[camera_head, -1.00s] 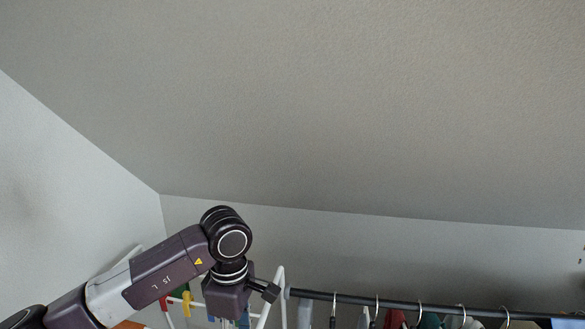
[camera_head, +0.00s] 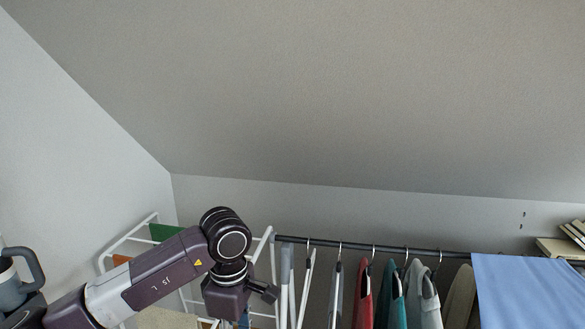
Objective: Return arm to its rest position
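My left arm (camera_head: 160,275) comes in from the lower left, bends at a black round joint and points down at its wrist (camera_head: 227,288). The fingers of my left gripper are below the picture's edge, so they do not show. My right arm and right gripper are not in view. No drawer shows in this view.
A white drying rack (camera_head: 262,245) stands behind my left arm with a green cloth (camera_head: 166,231) on it. A dark clothes rail (camera_head: 350,245) holds several garments. A blue cloth (camera_head: 527,290) hangs at the right.

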